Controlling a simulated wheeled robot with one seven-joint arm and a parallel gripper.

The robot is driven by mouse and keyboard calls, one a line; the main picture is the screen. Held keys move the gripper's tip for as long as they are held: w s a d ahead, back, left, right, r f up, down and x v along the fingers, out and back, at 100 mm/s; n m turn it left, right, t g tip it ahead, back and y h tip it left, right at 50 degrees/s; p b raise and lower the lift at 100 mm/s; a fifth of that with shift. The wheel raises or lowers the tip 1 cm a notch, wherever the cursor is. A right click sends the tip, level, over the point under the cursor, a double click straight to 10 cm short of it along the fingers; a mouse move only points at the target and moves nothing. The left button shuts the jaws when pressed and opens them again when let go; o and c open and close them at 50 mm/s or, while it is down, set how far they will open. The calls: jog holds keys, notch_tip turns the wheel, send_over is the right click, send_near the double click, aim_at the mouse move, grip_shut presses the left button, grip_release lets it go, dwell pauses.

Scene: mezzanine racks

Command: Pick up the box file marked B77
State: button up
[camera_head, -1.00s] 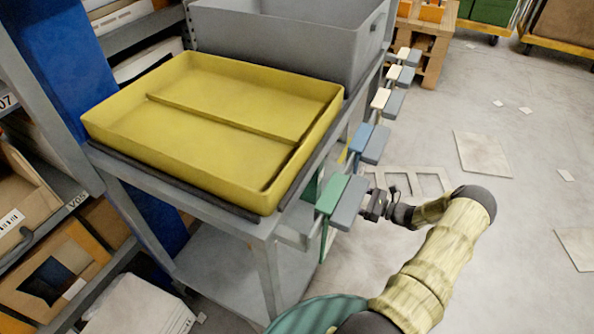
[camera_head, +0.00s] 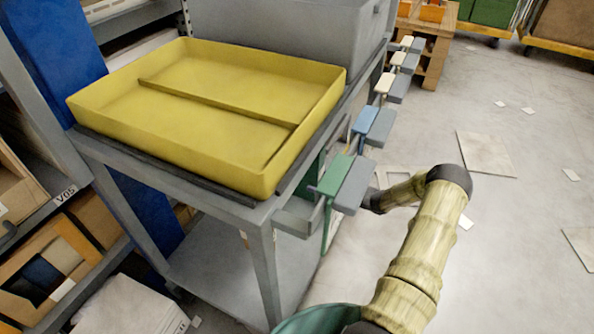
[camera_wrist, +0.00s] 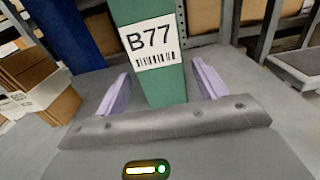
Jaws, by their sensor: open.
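The green box file marked B77 (camera_wrist: 160,85) stands upright in the wrist view, with a white label and a barcode on its face. My gripper (camera_wrist: 163,82) is open, with one pale lilac finger on each side of the file's lower part. In the head view, a green item (camera_head: 334,174) at the near end of a row along the cart's right side looks like this file.
A grey cart (camera_head: 262,262) carries a yellow divided tray (camera_head: 190,150) and a grey bin (camera_head: 290,35). Blue (camera_head: 367,122) and pale items follow in the row behind the green one. The floor (camera_head: 530,180) to the right is mostly clear, with scattered sheets. Shelving with cartons stands left.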

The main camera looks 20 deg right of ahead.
aim_at(307, 174)
jog(key=shift+w+a+b, duration=0.35)
jog(key=shift+b, duration=0.3)
jog(key=b+x, duration=0.3)
jog(key=x, duration=0.1)
jog(key=shift+w+r, duration=0.15)
jog(key=shift+w, duration=0.05)
jog(key=shift+d+r, duration=0.1)
jog(key=shift+s, duration=0.1)
jog(key=c, duration=1.3)
jog(key=shift+o, duration=0.2)
jog(key=shift+r, duration=0.15)
